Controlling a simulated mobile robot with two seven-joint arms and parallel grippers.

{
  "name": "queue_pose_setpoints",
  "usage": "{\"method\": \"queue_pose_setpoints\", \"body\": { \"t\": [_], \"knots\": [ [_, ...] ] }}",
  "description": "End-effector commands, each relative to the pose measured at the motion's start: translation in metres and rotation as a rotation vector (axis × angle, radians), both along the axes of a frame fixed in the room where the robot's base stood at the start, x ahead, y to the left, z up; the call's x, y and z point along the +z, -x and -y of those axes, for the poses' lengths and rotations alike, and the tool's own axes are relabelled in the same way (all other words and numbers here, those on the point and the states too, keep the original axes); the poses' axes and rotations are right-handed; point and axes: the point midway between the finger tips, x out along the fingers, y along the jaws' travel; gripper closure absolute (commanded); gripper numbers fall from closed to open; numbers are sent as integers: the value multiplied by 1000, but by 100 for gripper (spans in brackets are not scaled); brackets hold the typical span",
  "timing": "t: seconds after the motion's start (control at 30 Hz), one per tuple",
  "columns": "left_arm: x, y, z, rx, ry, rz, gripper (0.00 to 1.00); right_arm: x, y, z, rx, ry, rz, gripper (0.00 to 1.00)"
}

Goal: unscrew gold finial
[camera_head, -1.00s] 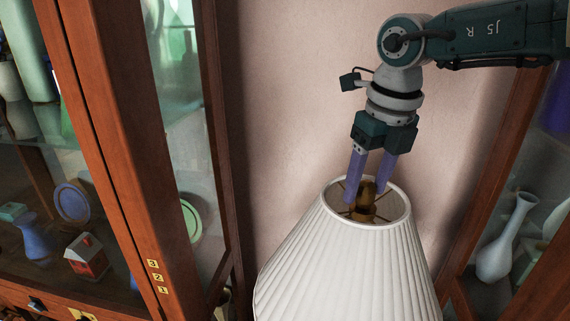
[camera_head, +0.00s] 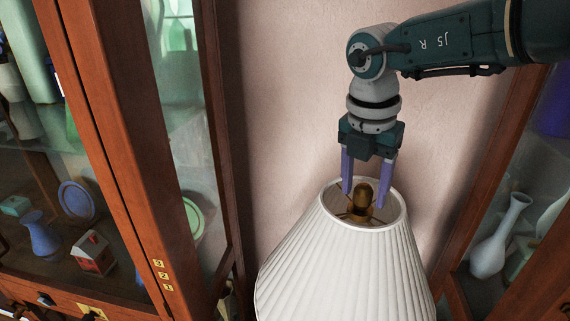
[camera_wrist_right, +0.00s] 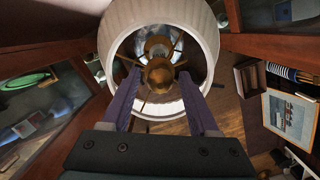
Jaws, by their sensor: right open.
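The gold finial (camera_head: 362,194) stands at the top centre of a white pleated lampshade (camera_head: 335,262), inside its open top ring. Thin spokes run out from below the finial to the ring. My right gripper (camera_head: 366,200) points down over the shade, open, with one purple finger on each side of the finial. In the right wrist view, the finial (camera_wrist_right: 159,74) shows between and beyond the two fingertips (camera_wrist_right: 160,85), with a gap on both sides. I cannot tell how deep the fingertips reach around it. My left gripper is not in view.
A wooden glass cabinet (camera_head: 130,170) stands left of the lamp, holding vases and small ornaments. Another cabinet (camera_head: 490,160) stands close on the right, with a pale vase (camera_head: 499,237) behind its glass. A bare pink wall (camera_head: 290,90) lies behind.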

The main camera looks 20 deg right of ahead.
Motion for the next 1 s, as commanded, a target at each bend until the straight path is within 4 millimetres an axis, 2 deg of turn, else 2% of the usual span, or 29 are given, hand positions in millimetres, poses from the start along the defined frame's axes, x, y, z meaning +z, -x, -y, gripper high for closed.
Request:
{"method": "queue_pose_setpoints", "body": {
  "t": [0.27,0.6,0.8,1.0],
  "knots": [
    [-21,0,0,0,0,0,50,-5,0,-1,-366,-1,1,39],
    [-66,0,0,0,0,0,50,-7,-1,-1,-793,-2,3,39],
    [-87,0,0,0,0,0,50,-5,0,-1,-940,-1,2,39],
    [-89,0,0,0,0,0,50,0,0,-1,-981,-1,0,39]
  ]
}}
